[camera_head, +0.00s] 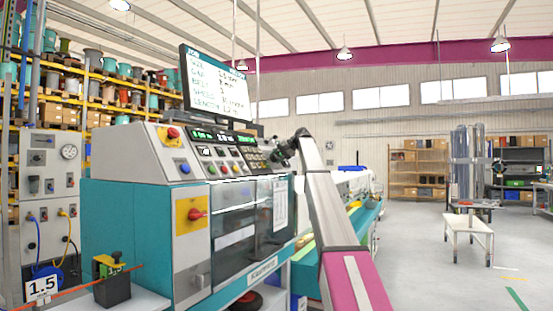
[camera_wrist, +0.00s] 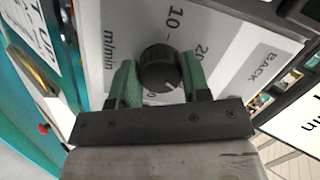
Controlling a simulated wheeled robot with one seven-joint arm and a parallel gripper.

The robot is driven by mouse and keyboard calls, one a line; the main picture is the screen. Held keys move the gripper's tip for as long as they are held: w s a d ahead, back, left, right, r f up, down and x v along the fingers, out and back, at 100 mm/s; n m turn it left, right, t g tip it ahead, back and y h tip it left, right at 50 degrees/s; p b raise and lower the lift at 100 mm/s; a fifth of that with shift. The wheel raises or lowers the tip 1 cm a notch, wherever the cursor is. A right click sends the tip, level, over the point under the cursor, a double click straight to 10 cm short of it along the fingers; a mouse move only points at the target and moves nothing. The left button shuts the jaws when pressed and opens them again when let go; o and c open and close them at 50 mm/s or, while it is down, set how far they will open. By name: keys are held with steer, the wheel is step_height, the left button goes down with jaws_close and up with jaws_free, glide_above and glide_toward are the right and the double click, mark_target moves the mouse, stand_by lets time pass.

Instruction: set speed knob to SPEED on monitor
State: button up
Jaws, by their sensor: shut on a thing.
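The speed knob (camera_wrist: 157,66) is round and black, on a pale panel marked "m/min", with "10" and a partly hidden "20" around it. A light mark shows near its lower right edge; the exact setting is hard to read. My gripper (camera_wrist: 160,76) has green fingers on both sides of the knob and is shut on it. In the head view my gripper (camera_head: 285,152) is at the right end of the machine's sloped panel, and the knob is hidden. The monitor (camera_head: 216,86) lists size, belt, speed and length lines; the speed value is too small to read surely.
The teal and grey machine (camera_head: 135,215) carries buttons, small displays and a red emergency stop (camera_head: 173,133). A panel area marked "BACK" (camera_wrist: 262,58) lies right of the knob. Open floor (camera_head: 430,260) and a white trolley (camera_head: 468,225) are at the right.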

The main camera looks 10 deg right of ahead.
steer(key=shift+m, duration=0.3)
stand_by(0.4)
steer(key=o, duration=0.9)
steer(key=v, duration=1)
steer(key=shift+s+d+r, duration=0.1)
steer(key=shift+d+r, duration=0.05)
steer(key=shift+d, duration=0.25)
